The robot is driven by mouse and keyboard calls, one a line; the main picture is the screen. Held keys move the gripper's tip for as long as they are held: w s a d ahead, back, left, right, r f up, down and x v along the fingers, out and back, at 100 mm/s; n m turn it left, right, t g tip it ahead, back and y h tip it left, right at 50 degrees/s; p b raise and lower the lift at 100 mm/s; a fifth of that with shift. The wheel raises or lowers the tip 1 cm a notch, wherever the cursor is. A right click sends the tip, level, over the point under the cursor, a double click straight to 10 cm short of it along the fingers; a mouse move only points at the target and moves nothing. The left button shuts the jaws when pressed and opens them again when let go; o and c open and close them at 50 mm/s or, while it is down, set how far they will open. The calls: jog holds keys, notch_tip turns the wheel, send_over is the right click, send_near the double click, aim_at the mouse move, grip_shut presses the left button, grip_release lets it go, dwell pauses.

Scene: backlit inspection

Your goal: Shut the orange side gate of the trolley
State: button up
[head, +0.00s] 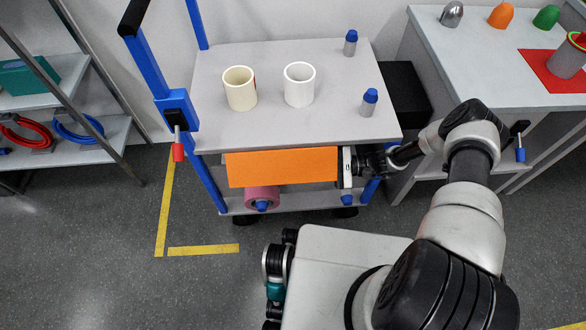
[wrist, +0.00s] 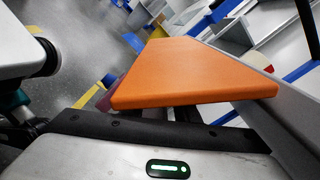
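The trolley (head: 330,119) has a grey top deck and blue posts. Its orange side gate (head: 280,167) is a flat panel just below the front edge of the deck, facing me. In the wrist view the gate (wrist: 195,75) fills the middle, with its broad face and near edge showing. My gripper (head: 346,168) is at the gate's right end, below the deck's front right corner. It is touching the gate or very close to it; I cannot tell which. Its fingers do not show clearly. The gate's hinges are hidden.
A cream cup (head: 240,92), a white cup (head: 299,88) and two blue-capped bottles (head: 369,103) stand on the deck. A pink roll (head: 262,197) is on the lower shelf. A worktable (head: 490,80) stands right, shelving (head: 100,140) left. Floor between shelving and trolley is clear.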

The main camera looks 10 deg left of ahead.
aim_at(292, 170)
jog(key=x, duration=0.4)
jog(key=shift+s+d+r, duration=0.1)
jog(key=shift+s+r, duration=0.15)
jog(key=shift+s, duration=0.05)
jog(key=shift+w+d, duration=0.1)
jog(key=shift+d, duration=0.1)
grip_shut()
jog(key=shift+d, duration=0.15)
